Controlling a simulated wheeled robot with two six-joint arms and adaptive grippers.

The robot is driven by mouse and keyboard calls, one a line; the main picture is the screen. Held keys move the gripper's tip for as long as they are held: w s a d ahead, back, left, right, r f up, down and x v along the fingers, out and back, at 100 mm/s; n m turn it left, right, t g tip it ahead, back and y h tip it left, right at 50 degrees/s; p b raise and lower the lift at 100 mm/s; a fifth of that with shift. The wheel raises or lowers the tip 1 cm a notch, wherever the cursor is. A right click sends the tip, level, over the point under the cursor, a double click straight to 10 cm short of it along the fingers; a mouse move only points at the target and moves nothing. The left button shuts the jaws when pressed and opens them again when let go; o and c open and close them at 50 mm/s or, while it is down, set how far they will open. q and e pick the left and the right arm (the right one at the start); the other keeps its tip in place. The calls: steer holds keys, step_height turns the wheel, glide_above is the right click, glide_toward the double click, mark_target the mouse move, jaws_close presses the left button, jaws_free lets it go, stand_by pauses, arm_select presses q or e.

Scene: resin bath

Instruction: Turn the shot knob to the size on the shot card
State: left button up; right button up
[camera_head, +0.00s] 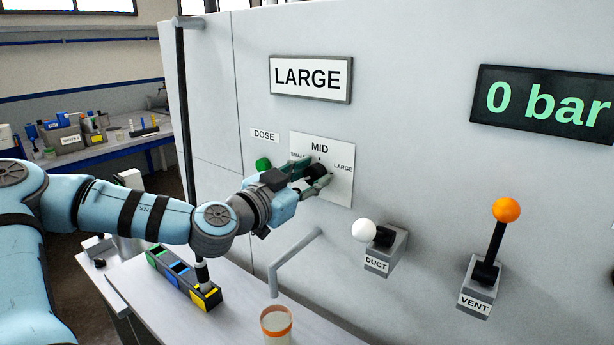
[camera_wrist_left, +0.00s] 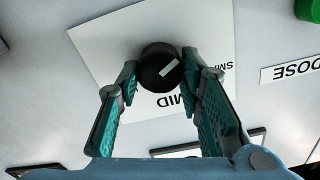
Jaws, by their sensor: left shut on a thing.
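The shot card (camera_head: 311,78) on the grey wall reads LARGE. Below it, a white dial plate (camera_head: 338,186) carries the labels MID at the top, LARGE at the right and a partly hidden SMALL at the left. The black shot knob (camera_head: 316,171) sits on this plate. My left gripper (camera_head: 314,178) is shut on the knob, with a finger on each side. The left wrist view shows the knob (camera_wrist_left: 159,67) from close up and upside down, with a white pointer mark on its face; I cannot tell which label it points at. My right gripper is not in view.
A green DOSE button (camera_head: 263,164) is just left of the plate. The white-balled DUCT lever (camera_head: 364,231) and orange-balled VENT lever (camera_head: 506,211) are to the right. A pipe spout (camera_head: 294,262), a cup (camera_head: 276,325) and a coloured block rack (camera_head: 160,262) are below.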

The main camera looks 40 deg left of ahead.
arm_select(q)
steer(key=m+b, duration=0.2)
steer(key=m, duration=0.1)
steer(key=shift+f+m, duration=0.1)
steer(key=shift+m, duration=0.3)
steer(key=m+b, duration=0.2)
steer(key=m, duration=0.2)
steer(key=shift+d, duration=0.1)
steer(key=m+b, duration=0.1)
steer(key=m, duration=0.4)
steer(key=shift+f+m+b, duration=0.1)
steer(key=shift+m+b, duration=0.3)
steer(key=m+b, duration=0.2)
steer(key=m, duration=0.4)
steer(key=shift+f, duration=0.1)
steer(key=m+b, duration=0.1)
steer(key=m, duration=0.4)
steer(key=shift+m+b, duration=0.4)
steer(key=m+b, duration=0.1)
steer(key=m, duration=0.3)
steer(key=shift+a+m+b, duration=0.2)
steer(key=shift+m+b, duration=0.1)
steer(key=shift+b, duration=0.05)
steer(key=m+b, duration=0.1)
steer(key=m, duration=0.4)
steer(key=shift+a+b, duration=0.1)
steer(key=shift+b, duration=0.3)
steer(key=m+b, duration=0.1)
steer(key=m, duration=0.3)
steer(key=shift+m, duration=0.4)
